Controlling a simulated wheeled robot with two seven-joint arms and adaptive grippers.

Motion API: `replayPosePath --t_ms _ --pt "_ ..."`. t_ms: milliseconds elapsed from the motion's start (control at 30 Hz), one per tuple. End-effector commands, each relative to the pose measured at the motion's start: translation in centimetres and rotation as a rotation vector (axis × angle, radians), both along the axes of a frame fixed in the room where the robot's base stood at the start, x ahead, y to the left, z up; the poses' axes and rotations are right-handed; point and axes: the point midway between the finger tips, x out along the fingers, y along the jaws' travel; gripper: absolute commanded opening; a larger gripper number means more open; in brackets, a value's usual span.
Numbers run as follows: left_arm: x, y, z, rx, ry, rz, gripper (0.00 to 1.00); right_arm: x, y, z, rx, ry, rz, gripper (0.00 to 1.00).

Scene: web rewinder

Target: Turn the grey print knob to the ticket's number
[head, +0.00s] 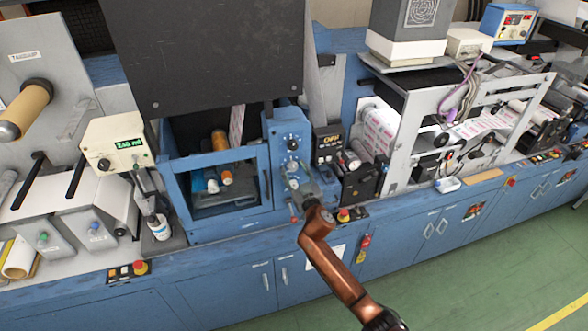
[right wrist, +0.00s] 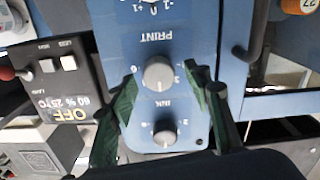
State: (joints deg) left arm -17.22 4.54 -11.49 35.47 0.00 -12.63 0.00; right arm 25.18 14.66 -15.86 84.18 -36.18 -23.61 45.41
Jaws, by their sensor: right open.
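The grey print knob (right wrist: 157,73) sits on a blue panel (right wrist: 205,30), beside the upside-down word PRINT in the right wrist view. My right gripper (right wrist: 160,80) is open, with its green-padded fingers on either side of this knob; a gap shows on both sides. A dial scale (right wrist: 150,6) is cut off at the top edge. In the head view my right gripper (head: 296,180) is at the panel (head: 287,125) and partly covers its lower part. I cannot make out a ticket's number. My left gripper is not in view.
A black box (right wrist: 62,75) with switches and a red-tipped lever stands close beside the panel. A blue-framed window (head: 225,180) is left of the panel in the head view. A bottle (head: 158,225) stands further left. The green floor (head: 480,270) in front is clear.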

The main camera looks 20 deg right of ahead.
Motion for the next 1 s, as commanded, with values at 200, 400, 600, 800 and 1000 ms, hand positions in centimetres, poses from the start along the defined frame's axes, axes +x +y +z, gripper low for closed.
replayPosePath --t_ms 200,400,600,800,1000 --pt "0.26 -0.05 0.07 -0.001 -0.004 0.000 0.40 0.71 0.05 -0.01 0.000 0.000 0.001 0.46" --pt "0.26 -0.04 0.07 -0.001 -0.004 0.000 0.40 0.70 0.04 -0.01 0.000 0.000 0.001 0.44" --pt "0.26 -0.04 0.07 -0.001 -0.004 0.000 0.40 0.69 0.04 -0.01 0.000 0.000 0.001 0.30" --pt "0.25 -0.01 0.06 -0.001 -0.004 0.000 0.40 0.68 0.06 -0.03 0.000 0.000 0.001 0.16" --pt "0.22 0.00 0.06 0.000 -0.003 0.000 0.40 0.68 0.08 -0.03 0.000 0.000 0.001 0.04"
